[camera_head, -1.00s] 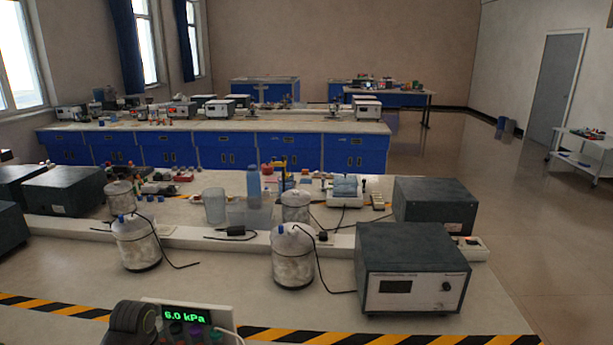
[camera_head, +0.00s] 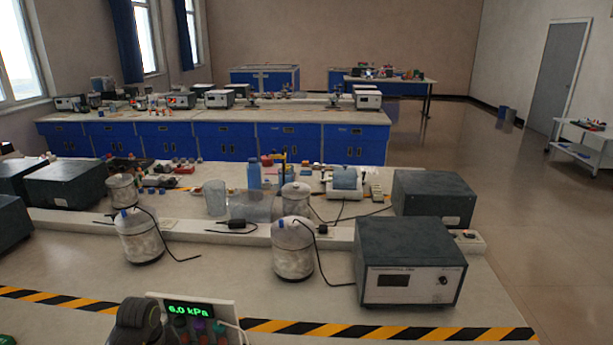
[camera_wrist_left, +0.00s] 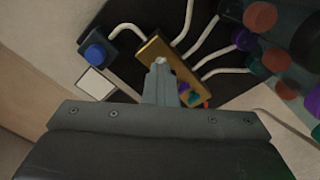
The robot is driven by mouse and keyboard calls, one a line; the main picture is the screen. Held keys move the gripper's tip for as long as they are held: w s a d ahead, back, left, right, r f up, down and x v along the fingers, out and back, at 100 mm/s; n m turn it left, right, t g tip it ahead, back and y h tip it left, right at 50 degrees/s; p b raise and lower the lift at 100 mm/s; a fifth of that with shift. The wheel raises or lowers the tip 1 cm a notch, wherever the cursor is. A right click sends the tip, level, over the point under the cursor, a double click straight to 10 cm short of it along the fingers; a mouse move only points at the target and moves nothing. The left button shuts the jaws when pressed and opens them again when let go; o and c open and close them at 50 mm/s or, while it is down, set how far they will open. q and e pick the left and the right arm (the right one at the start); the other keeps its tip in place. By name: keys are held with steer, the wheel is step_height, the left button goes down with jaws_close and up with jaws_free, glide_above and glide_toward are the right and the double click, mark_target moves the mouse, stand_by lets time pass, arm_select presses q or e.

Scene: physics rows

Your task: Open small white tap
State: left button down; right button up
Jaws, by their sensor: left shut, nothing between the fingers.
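My left gripper (camera_wrist_left: 161,66) is shut and empty in the left wrist view. Its fingertips are over or beside a brass block (camera_wrist_left: 163,52) with several white tubes leading from it; I cannot tell whether they touch. A small white piece shows right at the fingertips, but I cannot tell whether it is the tap or part of the block. In the head view a panel with a green 6.0 kPa display (camera_head: 189,310) stands at the bottom edge. My right gripper is not in view.
A blue knob (camera_wrist_left: 95,53) and a white square (camera_wrist_left: 96,84) lie left of the brass block. Dark red and purple round caps (camera_wrist_left: 260,16) crowd the right. Glass jars (camera_head: 293,248) and a grey instrument box (camera_head: 411,262) stand farther back on the bench.

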arm_select(q)
steer(key=n+p, duration=0.1)
steer(key=n, duration=0.2)
steer(key=shift+r, duration=0.2)
steer(key=shift+f+n+p, duration=0.15)
steer(key=shift+n+p, duration=0.2)
steer(key=shift+n, duration=0.75)
steer(key=shift+n+p, duration=0.65)
steer(key=shift+n, duration=0.55)
steer(key=n+p, duration=0.1)
steer(key=n, duration=0.2)
steer(key=shift+n, duration=0.8)
